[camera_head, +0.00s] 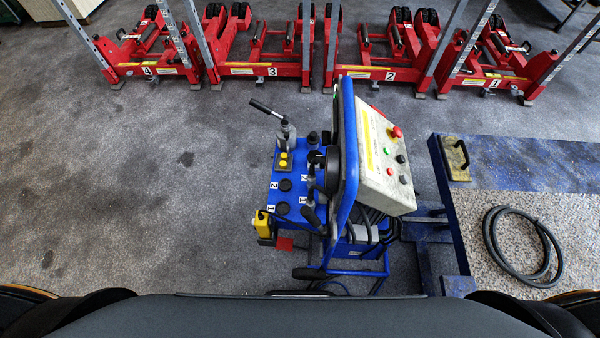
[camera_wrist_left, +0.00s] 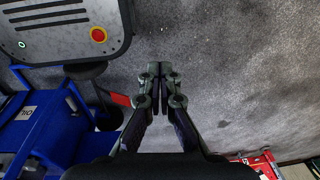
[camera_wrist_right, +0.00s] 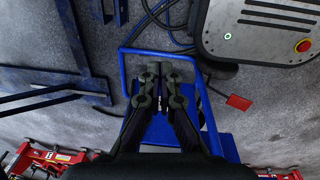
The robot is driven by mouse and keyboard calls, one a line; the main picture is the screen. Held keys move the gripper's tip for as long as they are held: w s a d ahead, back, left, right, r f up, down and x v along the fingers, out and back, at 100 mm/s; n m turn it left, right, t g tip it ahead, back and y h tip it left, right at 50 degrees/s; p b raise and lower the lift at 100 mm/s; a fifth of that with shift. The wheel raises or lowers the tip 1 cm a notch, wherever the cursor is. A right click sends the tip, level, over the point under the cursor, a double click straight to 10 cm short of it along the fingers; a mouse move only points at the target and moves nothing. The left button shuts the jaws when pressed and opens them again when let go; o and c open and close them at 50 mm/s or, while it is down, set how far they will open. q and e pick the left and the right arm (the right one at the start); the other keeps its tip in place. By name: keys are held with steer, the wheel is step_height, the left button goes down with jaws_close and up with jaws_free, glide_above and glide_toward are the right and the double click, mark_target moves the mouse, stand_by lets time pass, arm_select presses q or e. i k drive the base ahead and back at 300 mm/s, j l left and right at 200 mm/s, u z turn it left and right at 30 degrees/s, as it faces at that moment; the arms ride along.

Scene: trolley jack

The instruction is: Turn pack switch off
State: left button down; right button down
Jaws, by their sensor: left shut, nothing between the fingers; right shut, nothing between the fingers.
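A blue wheeled pack trolley (camera_head: 346,240) stands in the middle of the head view. A tilted cream control box (camera_head: 385,160) on it has a red mushroom knob (camera_head: 396,132), and green, red and black buttons. Its blue top (camera_head: 290,190) carries levers, black knobs and a yellow two-button block (camera_head: 285,161). I cannot tell which control is the pack switch, or its setting. My left gripper (camera_wrist_left: 160,72) is shut and empty above the floor, apart from the blue parts. My right gripper (camera_wrist_right: 160,72) is shut and empty, above blue tubing (camera_wrist_right: 127,75). Neither gripper shows in the head view.
Red numbered jack units (camera_head: 255,70) stand in a row along the back. Grey floor (camera_head: 130,190) is clear at left.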

mark_target(326, 136)
steer(key=j+z, duration=0.2)
steer(key=j, duration=1.75)
steer(key=z, duration=1.4)
